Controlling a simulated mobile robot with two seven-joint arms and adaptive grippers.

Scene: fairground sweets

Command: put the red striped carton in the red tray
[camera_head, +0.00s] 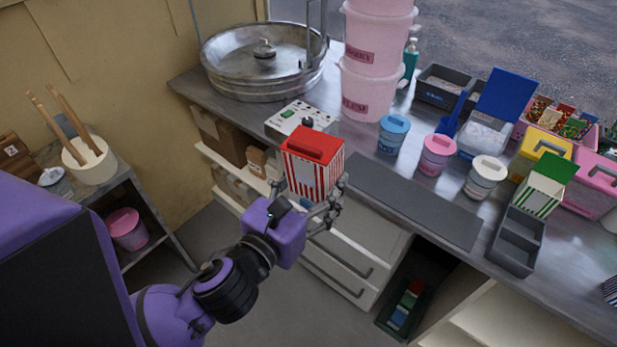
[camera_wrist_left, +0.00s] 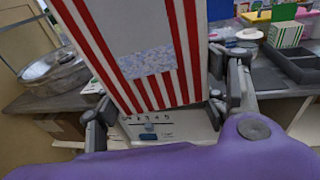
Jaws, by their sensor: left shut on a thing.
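The red striped carton (camera_head: 314,172) has a red lid with a handle and red and white stripes. My left gripper (camera_head: 323,203) is shut on it and holds it upright in front of the counter's edge, by the white control box. In the left wrist view the carton (camera_wrist_left: 187,45) fills the upper middle, between the fingers of the left gripper (camera_wrist_left: 167,103). A pale patterned label shows on its side. I cannot make out a red tray in either view. My right gripper is not in view.
The metal counter (camera_head: 451,244) has a dark mat (camera_head: 415,200) with nothing on it. Pink buckets (camera_head: 368,90), lidded tubs (camera_head: 437,155) and a metal pan (camera_head: 262,60) stand behind.

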